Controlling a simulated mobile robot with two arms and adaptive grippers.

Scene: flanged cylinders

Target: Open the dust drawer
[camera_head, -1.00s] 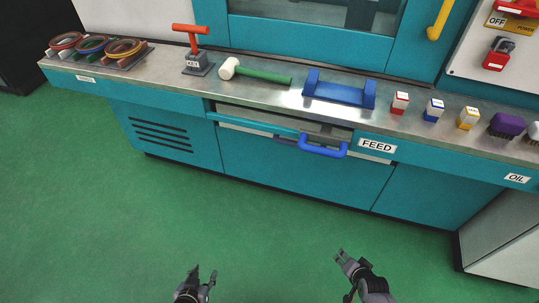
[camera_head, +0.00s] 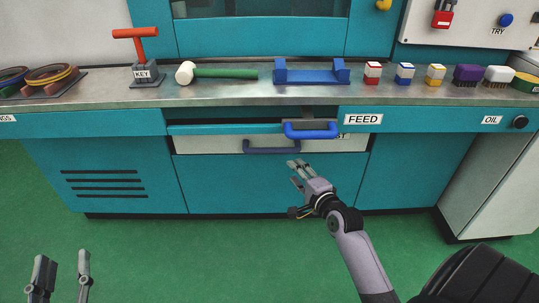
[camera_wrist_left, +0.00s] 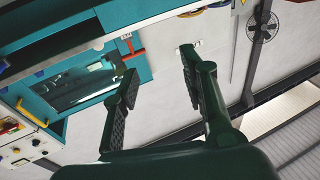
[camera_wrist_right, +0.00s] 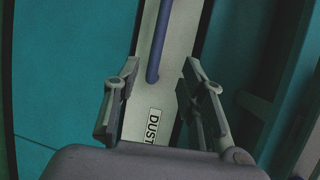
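The dust drawer (camera_head: 210,145) has a pale front with a dark blue bar handle (camera_head: 271,146), under the worktop. In the right wrist view its DUST label (camera_wrist_right: 154,126) and handle (camera_wrist_right: 160,45) show. In the head view a brighter blue handle (camera_head: 312,130) hangs in front of the drawer's right part and hides most of the label. My right gripper (camera_head: 294,172) is open and empty, just below and right of the dark handle, apart from it. My left gripper (camera_head: 62,272) is open and empty over the floor at lower left.
A teal strip (camera_head: 235,129) runs just above the dust drawer, with a FEED sign (camera_head: 362,119) to its right. A blue cradle (camera_head: 311,74), a green-handled mallet (camera_head: 215,73) and several small boxes stand on the worktop (camera_head: 120,97).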

